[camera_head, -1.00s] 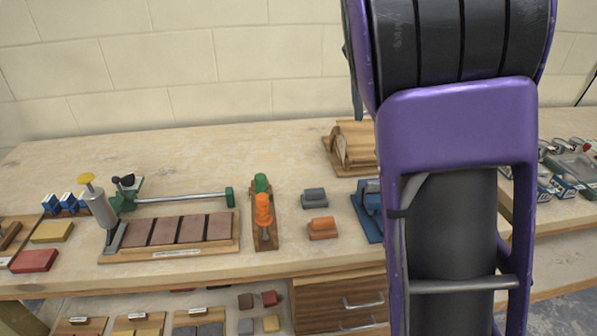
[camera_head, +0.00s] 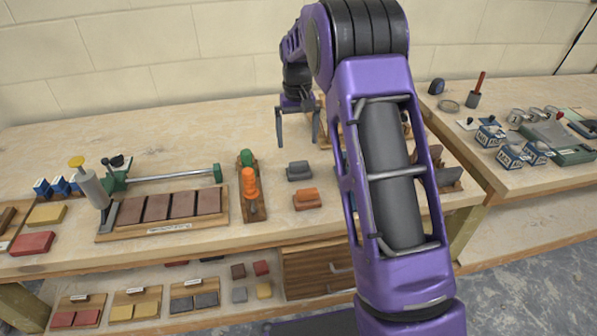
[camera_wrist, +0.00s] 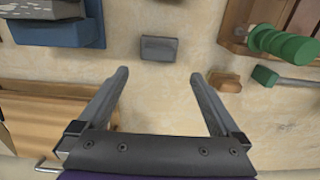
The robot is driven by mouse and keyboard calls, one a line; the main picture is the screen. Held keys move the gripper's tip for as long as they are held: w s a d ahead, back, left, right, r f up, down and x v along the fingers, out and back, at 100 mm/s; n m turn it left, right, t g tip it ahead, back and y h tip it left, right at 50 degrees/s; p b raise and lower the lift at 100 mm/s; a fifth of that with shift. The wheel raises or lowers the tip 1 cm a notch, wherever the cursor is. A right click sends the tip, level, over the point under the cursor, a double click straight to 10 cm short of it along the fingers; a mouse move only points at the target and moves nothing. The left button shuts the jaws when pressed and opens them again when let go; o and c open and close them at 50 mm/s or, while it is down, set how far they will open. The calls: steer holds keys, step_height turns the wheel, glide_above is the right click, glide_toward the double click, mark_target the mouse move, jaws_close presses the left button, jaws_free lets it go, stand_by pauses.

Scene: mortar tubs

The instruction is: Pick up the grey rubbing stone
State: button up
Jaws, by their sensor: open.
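The grey rubbing stone (camera_head: 299,171) is a small dark grey block with a raised grip, lying on the wooden bench. It stands just behind an orange block of similar shape (camera_head: 307,198). My gripper (camera_head: 297,141) is open and empty, above the bench and behind the grey stone. In the wrist view the grey stone (camera_wrist: 158,48) shows whole, beyond the fingertips and roughly centred between them. My open fingers (camera_wrist: 160,76) are apart from it and touch nothing that I can see.
Left of the stone stands a wooden holder with green and orange handles (camera_head: 250,190). A board of brown tiles (camera_head: 170,208) lies further left. In the wrist view a blue object (camera_wrist: 55,32) is left of the stone.

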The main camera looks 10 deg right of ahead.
mark_target(299, 162)
step_height(299, 162, down, 4)
steer(key=shift+f, duration=0.1)
steer(key=f, duration=0.5)
steer(key=shift+s+d, duration=0.15)
steer(key=shift+s, duration=0.15)
steer(key=c, duration=1.3)
steer(key=shift+r, duration=5)
